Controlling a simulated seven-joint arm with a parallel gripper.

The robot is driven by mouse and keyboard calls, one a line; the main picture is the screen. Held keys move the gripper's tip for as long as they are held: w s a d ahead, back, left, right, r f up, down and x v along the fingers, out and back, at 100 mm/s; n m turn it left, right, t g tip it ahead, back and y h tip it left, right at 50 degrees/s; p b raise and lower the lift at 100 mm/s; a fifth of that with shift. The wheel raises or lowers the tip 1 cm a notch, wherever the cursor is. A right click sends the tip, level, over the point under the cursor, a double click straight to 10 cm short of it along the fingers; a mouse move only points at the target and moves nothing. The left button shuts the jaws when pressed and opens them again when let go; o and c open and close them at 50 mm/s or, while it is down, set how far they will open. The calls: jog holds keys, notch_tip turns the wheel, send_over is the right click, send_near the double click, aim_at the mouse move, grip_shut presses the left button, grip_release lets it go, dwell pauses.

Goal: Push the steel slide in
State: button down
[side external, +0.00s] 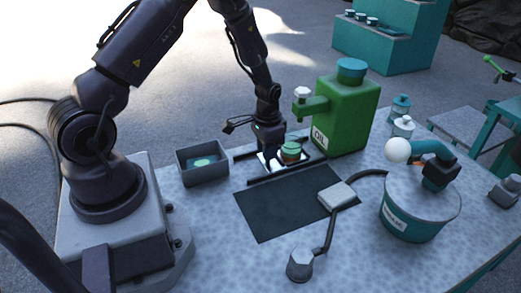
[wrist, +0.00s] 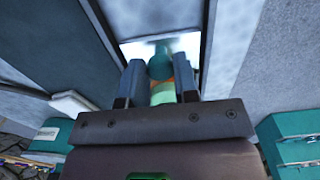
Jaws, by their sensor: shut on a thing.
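The steel slide (side external: 266,164) shows as a bright flat plate between two dark rails on the bench, left of the green oil can. In the wrist view the bright plate (wrist: 190,45) lies beyond the fingers. A small green and teal piece (side external: 290,153) with an orange band stands at the plate. In the wrist view this piece (wrist: 161,93) sits between the two fingers. My gripper (side external: 272,146) is low over the slide, its fingers (wrist: 157,82) closed on the piece's sides. The fingertips' exact contact is partly hidden.
The green oil can (side external: 342,118) stands close on the right, its spout reaching toward my gripper. A grey open box (side external: 203,173) is on the left. A dark mat (side external: 275,212) lies in front, with a jointed lever (side external: 329,232). A teal tub (side external: 418,225) stands further right.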

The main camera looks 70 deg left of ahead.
jog(key=shift+w, duration=1.3)
jog(key=c, duration=0.9)
grip_release()
jog(key=shift+o, duration=0.2)
jog(key=shift+r, duration=0.1)
notch_tip(320, 180, up, 13)
